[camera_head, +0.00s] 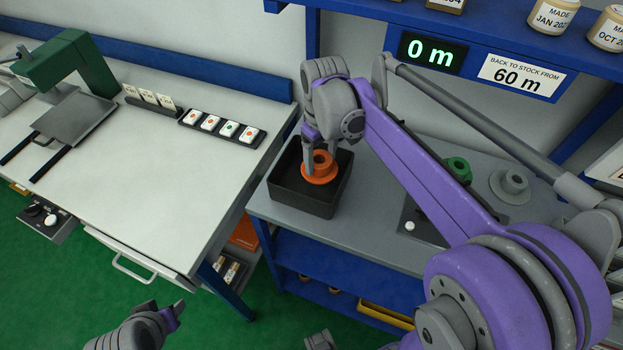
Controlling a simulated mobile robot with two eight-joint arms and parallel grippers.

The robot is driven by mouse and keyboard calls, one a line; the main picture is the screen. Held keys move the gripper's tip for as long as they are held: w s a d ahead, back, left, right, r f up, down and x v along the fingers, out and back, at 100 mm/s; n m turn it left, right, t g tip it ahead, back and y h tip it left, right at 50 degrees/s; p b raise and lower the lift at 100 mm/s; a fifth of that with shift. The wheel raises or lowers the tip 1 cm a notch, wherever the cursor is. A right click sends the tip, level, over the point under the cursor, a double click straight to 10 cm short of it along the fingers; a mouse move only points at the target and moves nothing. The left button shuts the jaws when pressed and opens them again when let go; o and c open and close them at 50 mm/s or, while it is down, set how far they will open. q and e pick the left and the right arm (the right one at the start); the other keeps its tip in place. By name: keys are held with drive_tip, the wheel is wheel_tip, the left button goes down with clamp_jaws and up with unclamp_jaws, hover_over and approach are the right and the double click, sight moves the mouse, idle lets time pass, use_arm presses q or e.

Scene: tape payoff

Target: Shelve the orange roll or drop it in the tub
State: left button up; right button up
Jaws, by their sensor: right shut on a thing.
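The orange roll (321,174) is a flanged spool, held by my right gripper (320,157), which points down with its fingers at the roll. The roll is over the opening of the black tub (318,205); whether it touches the tub's floor I cannot tell. The tub stands at the left end of the grey bench. The blue shelf (470,35) above the bench carries a display (432,53) reading 0 m and a label (521,76) reading "BACK TO STOCK FROM 60 m". My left gripper (172,313) is low at the left, its fingers unclear.
A green roll (458,169) and a grey hub (513,184) are on the bench behind my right arm. Labelled rolls (551,15) stand on the shelf. The left table (165,190) holds a green machine (75,62) and a button strip (221,129); its middle is clear.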

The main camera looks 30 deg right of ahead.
drive_tip(key=shift+w, duration=0.1)
drive_tip(key=o, duration=1.6)
drive_tip(key=shift+c, duration=0.2)
use_arm(q)
drive_tip(key=shift+w+r+p, duration=0.2)
drive_tip(key=shift+r+p, duration=0.25)
drive_tip(key=shift+r, duration=0.1)
use_arm(e)
wheel_tip(320, 180, up, 11)
drive_tip(key=shift+f, duration=0.1)
